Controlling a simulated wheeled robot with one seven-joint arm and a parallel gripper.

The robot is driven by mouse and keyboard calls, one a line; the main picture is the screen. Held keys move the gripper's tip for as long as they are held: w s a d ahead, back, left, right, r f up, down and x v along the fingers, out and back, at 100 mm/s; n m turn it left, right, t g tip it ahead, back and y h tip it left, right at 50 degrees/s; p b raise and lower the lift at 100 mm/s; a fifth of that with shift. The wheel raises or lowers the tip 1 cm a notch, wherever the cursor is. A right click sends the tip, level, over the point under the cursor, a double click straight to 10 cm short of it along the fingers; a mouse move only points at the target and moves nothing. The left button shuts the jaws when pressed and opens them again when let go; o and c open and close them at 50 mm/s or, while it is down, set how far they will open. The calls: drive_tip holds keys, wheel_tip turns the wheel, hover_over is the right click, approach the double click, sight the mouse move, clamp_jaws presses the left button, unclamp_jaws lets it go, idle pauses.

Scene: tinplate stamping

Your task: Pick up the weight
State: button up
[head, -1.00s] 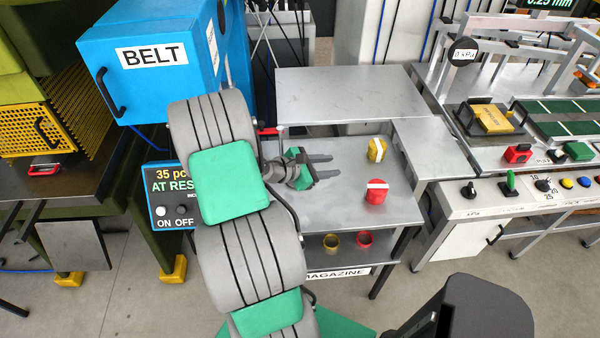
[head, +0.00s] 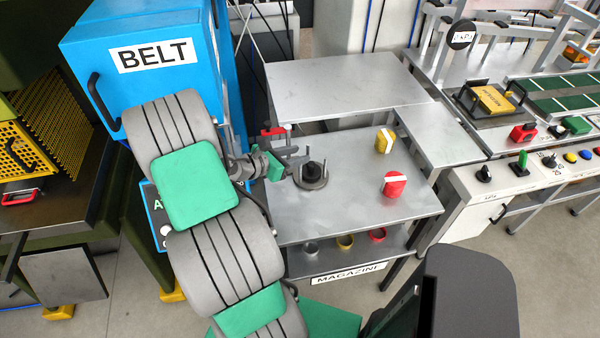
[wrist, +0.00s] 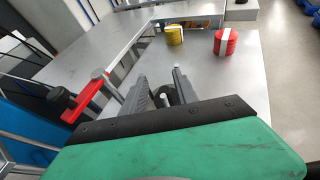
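A dark round piece, which looks like the weight (head: 312,169), sits on the grey table inside a round grey holder (head: 318,186) with thin upright posts. In the wrist view the weight (wrist: 186,92) shows as a dark shape, partly hidden behind the fingers and posts. My gripper (head: 302,158) is just left of the holder in the head view, its fingers apart and pointing toward it. In the wrist view my gripper (wrist: 162,90) also looks open. I cannot tell whether a finger touches the weight or a post.
A yellow round stack (head: 384,141) and a red one (head: 395,184) with white bands stand to the right on the table (head: 350,220). A red clamp-like part (wrist: 90,98) is left of my gripper. Several rings lie on the shelf below. The table's front right is clear.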

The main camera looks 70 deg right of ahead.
drive_tip(key=b, duration=0.4)
approach(310, 164)
drive_tip(key=s+d, duration=0.2)
drive_tip(key=shift+w+d+f+b, duration=0.1)
drive_tip(key=shift+w+f+b, duration=0.1)
drive_tip(key=shift+f+b, duration=0.6)
drive_tip(key=x, duration=0.7)
drive_tip(key=shift+s+d+p, duration=0.1)
drive_tip(key=shift+d+p, duration=0.2)
drive_tip(key=shift+p, duration=0.05)
drive_tip(key=shift+c, duration=0.6)
clamp_jaws()
drive_tip(key=shift+r, duration=0.15)
